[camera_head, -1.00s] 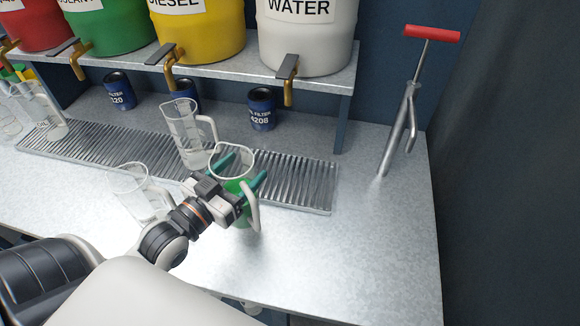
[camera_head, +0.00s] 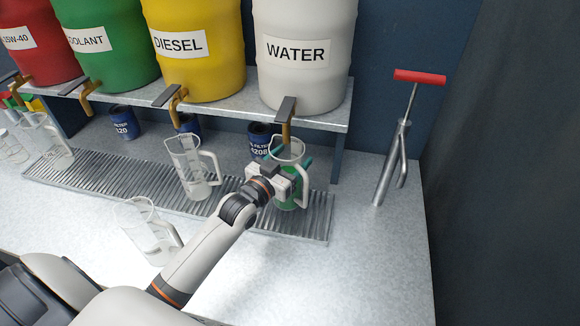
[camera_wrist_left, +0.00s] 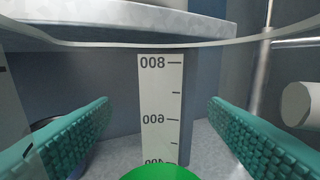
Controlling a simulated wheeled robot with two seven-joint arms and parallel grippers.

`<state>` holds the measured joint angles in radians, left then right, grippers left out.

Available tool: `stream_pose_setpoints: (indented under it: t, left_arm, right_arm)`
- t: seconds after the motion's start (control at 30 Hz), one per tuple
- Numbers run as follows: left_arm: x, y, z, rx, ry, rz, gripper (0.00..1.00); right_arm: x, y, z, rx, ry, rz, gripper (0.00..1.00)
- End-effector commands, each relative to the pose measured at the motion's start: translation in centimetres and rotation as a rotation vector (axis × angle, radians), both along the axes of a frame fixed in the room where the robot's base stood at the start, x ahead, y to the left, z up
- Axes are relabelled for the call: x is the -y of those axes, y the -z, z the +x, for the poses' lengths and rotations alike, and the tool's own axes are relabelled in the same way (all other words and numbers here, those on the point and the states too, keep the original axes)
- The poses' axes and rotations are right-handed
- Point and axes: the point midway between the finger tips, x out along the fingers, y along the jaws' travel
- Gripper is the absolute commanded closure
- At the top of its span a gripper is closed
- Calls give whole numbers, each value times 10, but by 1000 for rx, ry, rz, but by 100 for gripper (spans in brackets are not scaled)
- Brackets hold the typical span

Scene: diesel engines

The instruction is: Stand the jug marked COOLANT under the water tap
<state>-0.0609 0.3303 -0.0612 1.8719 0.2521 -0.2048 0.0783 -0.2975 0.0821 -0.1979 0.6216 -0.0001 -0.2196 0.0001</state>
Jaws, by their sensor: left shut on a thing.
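A clear jug with a green patch low on its side (camera_head: 291,198) is held over the drip grate, its handle to the right. No word on it can be read. My left gripper (camera_head: 288,160) is shut on this jug, its teal fingers on either side. In the left wrist view the jug's wall (camera_wrist_left: 160,110) shows a mirrored 600 and 800 scale, with green at the bottom. The water tap (camera_head: 287,132) hangs from the white WATER barrel (camera_head: 305,60), and the jug's rim appears just below it. I cannot tell whether the jug touches the grate. My right gripper is not in view.
A clear jug (camera_head: 190,165) stands on the ribbed drip grate (camera_head: 110,168) to the left; another (camera_head: 150,232) stands on the bench in front. Blue filter cans (camera_head: 258,137) stand behind. A red-handled pump (camera_head: 392,165) stands at the right. The front right bench is clear.

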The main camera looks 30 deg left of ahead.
Motion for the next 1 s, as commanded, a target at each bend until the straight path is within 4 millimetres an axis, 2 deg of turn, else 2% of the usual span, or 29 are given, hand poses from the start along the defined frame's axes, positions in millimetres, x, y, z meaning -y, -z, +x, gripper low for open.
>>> stream_pose_setpoints:
  t: [0.3,0.67,0.7,0.83,1.0]
  left_arm:
    - [0,30,-1,4,0,0,93]
    - [0,35,-1,5,0,-1,93]
    - [0,38,-1,0,0,0,30]
    - [0,37,-1,0,0,0,10]
    - [0,37,-1,0,0,0,10]
  right_arm:
    - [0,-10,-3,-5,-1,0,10]
    - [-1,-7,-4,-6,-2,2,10]
    - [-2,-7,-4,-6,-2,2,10]
    - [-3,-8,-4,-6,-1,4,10]
    - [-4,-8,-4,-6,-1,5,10]
